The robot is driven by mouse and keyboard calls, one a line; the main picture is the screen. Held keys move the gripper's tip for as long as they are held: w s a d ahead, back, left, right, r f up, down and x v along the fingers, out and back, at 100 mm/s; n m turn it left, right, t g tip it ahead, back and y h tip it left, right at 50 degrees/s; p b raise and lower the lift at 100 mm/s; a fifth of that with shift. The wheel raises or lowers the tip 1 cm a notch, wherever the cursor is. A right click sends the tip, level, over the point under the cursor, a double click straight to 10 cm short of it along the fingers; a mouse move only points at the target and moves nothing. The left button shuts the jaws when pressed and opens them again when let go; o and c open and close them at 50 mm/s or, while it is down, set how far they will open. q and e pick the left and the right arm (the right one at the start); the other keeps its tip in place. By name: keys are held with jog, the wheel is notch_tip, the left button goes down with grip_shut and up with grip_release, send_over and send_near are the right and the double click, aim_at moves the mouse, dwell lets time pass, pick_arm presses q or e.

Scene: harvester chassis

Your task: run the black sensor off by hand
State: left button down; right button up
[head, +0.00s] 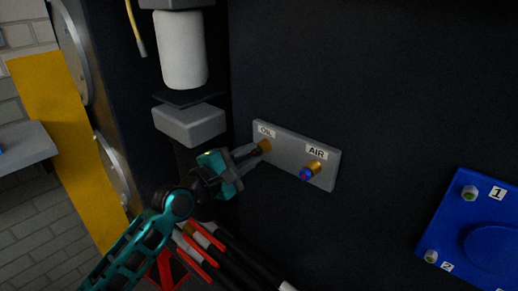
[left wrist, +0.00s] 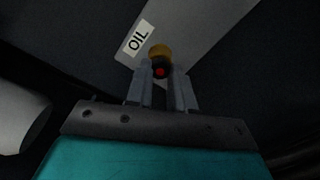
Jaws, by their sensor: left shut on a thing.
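The grey plate (head: 290,150) on the dark chassis wall carries an OIL and an AIR label. At OIL, the black sensor (left wrist: 160,71) with a red end sits at a brass fitting (head: 264,146); the fitting also shows in the left wrist view (left wrist: 160,51). My left gripper (head: 251,153) is shut on the black sensor, one finger on each side, in line with the fitting. The fingers partly hide the sensor in the head view. At AIR, a blue-purple sensor (head: 306,174) sits on another brass fitting (head: 315,167). My right gripper is not in view.
A white cylinder (head: 182,50) hangs under a grey head left of the plate, above a grey block (head: 189,124). A thin yellow hose (head: 134,28) hangs at upper left. A blue panel (head: 450,222) with numbered bolts is at lower right. The wall between is bare.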

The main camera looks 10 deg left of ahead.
pick_arm(q)
jog(key=shift+r+n+p, duration=0.15)
jog(key=shift+n+p, duration=0.25)
jog(key=shift+p, duration=0.25)
jog(key=n+p, duration=0.2)
jog(key=n, duration=0.2)
jog(key=shift+s, duration=0.1)
jog(key=shift+f+n, duration=0.2)
jog(key=shift+n, duration=0.9)
jog(key=n, duration=0.5)
jog(key=c, duration=0.9)
grip_release()
jog(key=shift+a, duration=0.1)
jog(key=shift+c, duration=0.5)
jog(key=shift+c, duration=0.6)
jog(key=shift+s, duration=0.1)
